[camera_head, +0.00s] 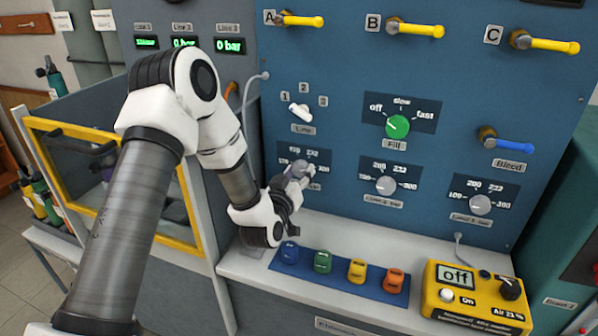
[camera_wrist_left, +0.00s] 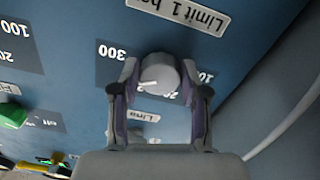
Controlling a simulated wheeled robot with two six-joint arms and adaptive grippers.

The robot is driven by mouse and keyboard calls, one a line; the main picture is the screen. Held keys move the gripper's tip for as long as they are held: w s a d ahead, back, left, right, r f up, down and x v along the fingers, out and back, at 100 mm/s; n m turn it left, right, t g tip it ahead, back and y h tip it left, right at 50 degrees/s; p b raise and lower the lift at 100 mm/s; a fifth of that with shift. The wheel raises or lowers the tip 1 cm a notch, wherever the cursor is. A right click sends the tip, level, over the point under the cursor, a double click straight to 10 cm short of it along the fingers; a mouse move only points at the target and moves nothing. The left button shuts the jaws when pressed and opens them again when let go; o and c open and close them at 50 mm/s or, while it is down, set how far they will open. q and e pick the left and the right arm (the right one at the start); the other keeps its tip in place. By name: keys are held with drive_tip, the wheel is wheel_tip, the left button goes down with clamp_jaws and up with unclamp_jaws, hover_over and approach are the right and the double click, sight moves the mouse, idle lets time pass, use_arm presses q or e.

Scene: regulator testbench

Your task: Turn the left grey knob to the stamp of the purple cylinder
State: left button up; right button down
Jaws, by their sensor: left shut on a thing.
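The left grey knob (camera_head: 302,169) is the leftmost of three grey limit knobs on the blue panel. My left gripper (camera_head: 299,178) is at it, with its fingers on both sides. In the left wrist view my gripper (camera_wrist_left: 159,78) is shut on the knob (camera_wrist_left: 160,72). This view is upside down, with 300 on the left and 100 on the right. The white pointer line points left and slightly down, below the 300 print. The fingers partly hide the dial. A dark purple thing (camera_head: 104,160), perhaps the purple cylinder, lies behind the yellow frame; no stamp is readable. My right gripper is not in view.
The middle grey knob (camera_head: 386,185), right grey knob (camera_head: 480,205) and green fill knob (camera_head: 397,126) share the panel. A white line selector (camera_head: 300,112) sits above the left knob. Several coloured blocks stand on a blue mat (camera_head: 336,282) below, beside a yellow analyser (camera_head: 476,297).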

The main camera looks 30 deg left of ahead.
use_arm(q)
drive_tip(key=m, duration=0.1)
drive_tip(key=m+p, duration=0.1)
drive_tip(key=m, duration=0.3)
drive_tip(key=shift+w+a+r, duration=0.1)
drive_tip(key=shift+a+r, duration=0.05)
drive_tip(key=shift+r, duration=0.1)
drive_tip(key=shift+m, duration=0.3)
drive_tip(key=o, duration=1.1)
drive_tip(key=shift+f, duration=0.15)
drive_tip(key=shift+o, duration=0.2)
drive_tip(key=v, duration=1.2)
